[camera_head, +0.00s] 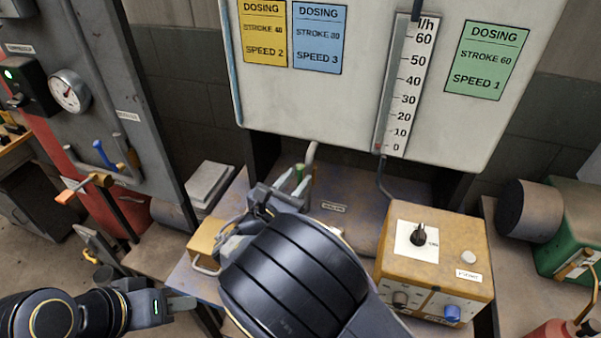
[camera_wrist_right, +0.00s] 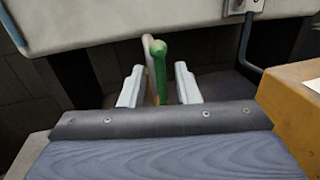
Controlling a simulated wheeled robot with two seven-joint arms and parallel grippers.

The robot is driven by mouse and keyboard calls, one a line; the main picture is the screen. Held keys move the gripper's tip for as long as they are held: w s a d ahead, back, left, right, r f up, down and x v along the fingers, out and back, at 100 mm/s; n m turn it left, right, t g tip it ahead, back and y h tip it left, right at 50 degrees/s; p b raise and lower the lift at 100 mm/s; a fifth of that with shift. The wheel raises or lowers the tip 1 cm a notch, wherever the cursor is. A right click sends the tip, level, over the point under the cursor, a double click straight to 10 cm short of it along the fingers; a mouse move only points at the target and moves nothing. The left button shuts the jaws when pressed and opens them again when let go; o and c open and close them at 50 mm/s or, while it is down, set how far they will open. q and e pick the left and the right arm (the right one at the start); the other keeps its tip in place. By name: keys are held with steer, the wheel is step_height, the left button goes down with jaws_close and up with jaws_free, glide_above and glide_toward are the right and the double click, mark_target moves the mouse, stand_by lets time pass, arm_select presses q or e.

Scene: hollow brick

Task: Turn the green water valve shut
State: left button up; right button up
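The green valve handle (camera_wrist_right: 160,68) stands upright between the two pale fingers of my right gripper (camera_wrist_right: 159,88) in the right wrist view. A narrow gap shows on each side of it, so the fingers are open around it and look clear of it. In the head view the green handle (camera_head: 299,171) shows small at my right gripper (camera_head: 291,184), below the white panel. My right forearm hides much of the area below it. My left gripper (camera_head: 181,304) is low at the left, away from the valve, with no object seen in it; its finger gap is not clear.
The white dosing panel (camera_head: 345,110) with a flow scale (camera_head: 403,90) hangs just behind the valve. A yellow box with a knob (camera_head: 435,255) stands close to the right. A blue-handled valve (camera_head: 104,155) and an orange-handled valve (camera_head: 85,186) are on the left.

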steer(key=shift+x, duration=1.15)
jaws_close()
